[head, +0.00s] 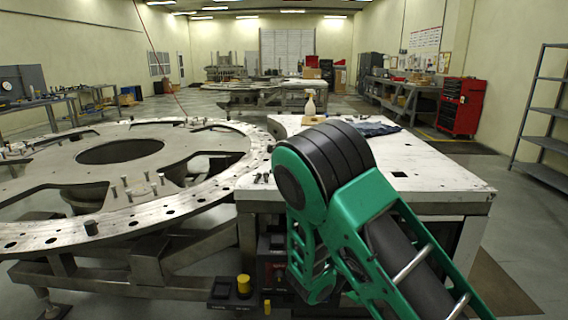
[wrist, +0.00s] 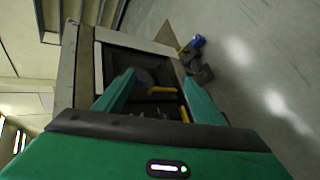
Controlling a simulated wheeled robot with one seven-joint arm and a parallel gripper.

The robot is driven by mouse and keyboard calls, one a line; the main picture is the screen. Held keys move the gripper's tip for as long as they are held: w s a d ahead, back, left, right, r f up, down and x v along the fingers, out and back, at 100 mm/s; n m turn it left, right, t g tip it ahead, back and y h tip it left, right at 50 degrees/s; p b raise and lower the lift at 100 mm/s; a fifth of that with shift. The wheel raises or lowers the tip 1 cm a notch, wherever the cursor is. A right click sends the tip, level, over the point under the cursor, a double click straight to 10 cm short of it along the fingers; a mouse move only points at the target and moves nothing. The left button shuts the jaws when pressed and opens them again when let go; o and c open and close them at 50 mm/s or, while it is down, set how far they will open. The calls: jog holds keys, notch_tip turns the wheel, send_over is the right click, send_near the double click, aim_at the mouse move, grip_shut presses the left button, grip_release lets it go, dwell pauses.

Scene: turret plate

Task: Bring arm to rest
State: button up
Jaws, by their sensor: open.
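My green and black arm fills the lower middle and right of the head view. It is folded beside the white-topped work table, with its large dark joint in front of the table top. My gripper (wrist: 158,84) shows in the wrist view with its two green fingers apart. No object is visible between them. Behind the fingers is a dark, framed opening with a yellow part (wrist: 162,90) in it; I cannot tell what it is. The gripper's fingers are not visible in the head view.
The work table (head: 435,178) carries a spray bottle (head: 310,104) and dark cloth (head: 372,128). A large round metal turret plate (head: 50,233) is on the left. A red tool cabinet (head: 461,106) and grey shelf rack (head: 540,115) stand right. Grey floor is clear at far right.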

jog(key=s+d+r+m+g+y, duration=0.35)
jog(key=s+d+r, duration=0.2)
jog(key=s, duration=0.25)
jog(key=s+d+r+m+g+y, duration=0.2)
jog(key=s+d+r+m, duration=0.3)
jog(key=s, duration=0.3)
jog(key=s+r+m+y, duration=0.2)
jog(key=s+r, duration=0.1)
jog(key=s, duration=0.6)
jog(key=s+r+m+y, duration=0.3)
jog(key=s+r, duration=0.1)
jog(key=s, duration=0.5)
jog(key=shift+s+a+r, duration=0.15)
jog(key=shift+s+a, duration=0.15)
jog(key=shift+a, duration=0.15)
jog(key=shift+t+y, duration=0.25)
